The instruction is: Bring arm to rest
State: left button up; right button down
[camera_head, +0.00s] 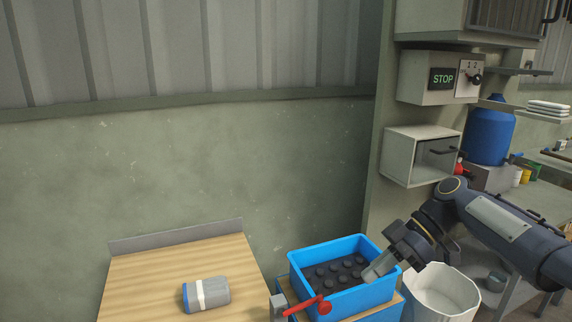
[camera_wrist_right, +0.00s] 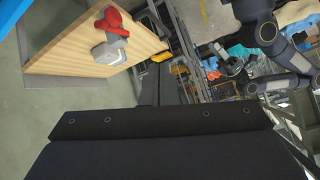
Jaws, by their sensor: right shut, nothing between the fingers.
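My right arm comes in from the right in the head view. Its gripper (camera_head: 374,270) hangs over the right side of the blue crate (camera_head: 318,248), with its fingers together and nothing seen between them. Whether it touches the crate cannot be told. In the right wrist view, a large dark surface with round studs fills the lower part.
A wooden table (camera_head: 150,275) carries a grey-blue roll (camera_head: 206,294). A white bin (camera_head: 443,295) stands under my right arm. The open box (camera_head: 408,158) and STOP panel (camera_head: 425,80) are on the wall.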

jog(key=s+d+f+m+t+h+p, duration=0.1)
jog(key=s+f+m+t+h+p, duration=0.1)
jog(key=s+m, duration=0.7)
jog(key=s+d+f+m+t+h+p, duration=0.1)
jog(key=s+f+m+t+h+p, duration=0.2)
jog(key=s+m, duration=0.6)
jog(key=s+t+h, duration=0.1)
jog(key=s+t, duration=0.1)
jog(key=s, duration=0.3)
jog(key=shift+s+d+f+m+t, duration=0.25)
jog(key=shift+s+m+t, duration=0.05)
jog(key=c, duration=2.1)
grip_release()
